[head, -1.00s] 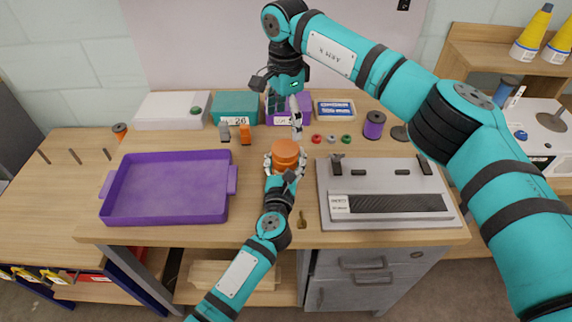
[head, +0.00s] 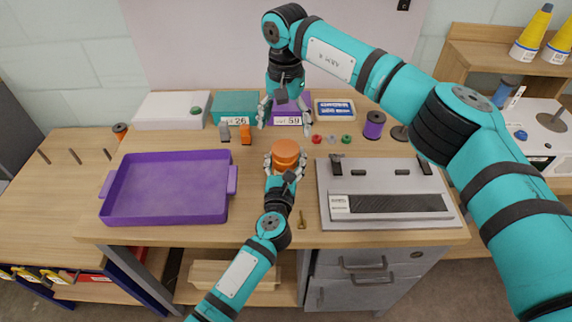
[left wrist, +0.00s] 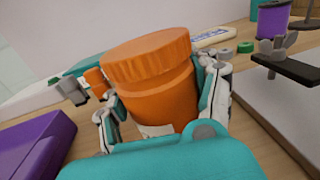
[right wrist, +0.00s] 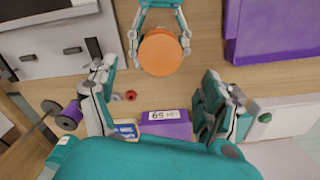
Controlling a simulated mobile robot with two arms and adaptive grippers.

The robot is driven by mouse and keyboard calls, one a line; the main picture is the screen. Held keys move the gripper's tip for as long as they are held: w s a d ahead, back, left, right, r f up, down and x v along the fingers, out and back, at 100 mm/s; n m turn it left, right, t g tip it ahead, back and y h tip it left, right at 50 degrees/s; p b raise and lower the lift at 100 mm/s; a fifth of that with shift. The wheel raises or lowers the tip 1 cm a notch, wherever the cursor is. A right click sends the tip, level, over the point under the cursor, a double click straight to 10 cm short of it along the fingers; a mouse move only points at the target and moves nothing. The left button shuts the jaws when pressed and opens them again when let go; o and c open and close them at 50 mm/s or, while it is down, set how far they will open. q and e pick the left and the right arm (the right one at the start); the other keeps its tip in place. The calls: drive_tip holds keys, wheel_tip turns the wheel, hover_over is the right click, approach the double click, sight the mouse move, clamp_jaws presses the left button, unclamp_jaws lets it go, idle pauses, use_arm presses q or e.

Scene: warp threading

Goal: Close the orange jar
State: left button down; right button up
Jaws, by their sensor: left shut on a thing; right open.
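The orange jar (head: 286,163) stands upright near the table's front middle, with its ridged orange lid (head: 285,147) sitting on top. In the left wrist view the lid (left wrist: 146,57) rests on the jar body (left wrist: 160,100); I cannot tell how tightly it is screwed down. My left gripper (head: 285,168) is shut around the jar's body from the front, a finger on each side. My right gripper (head: 285,114) is open, empty and pointing down behind the jar, apart from it. The right wrist view shows the lid (right wrist: 160,54) from above, just beyond the spread fingers.
A purple tray (head: 168,214) lies to the left and a grey board device (head: 385,165) to the right.

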sight(286, 147)
wheel_tip(286, 147, down, 7)
drive_tip(key=shift+r, duration=0.1)
idle(0.4)
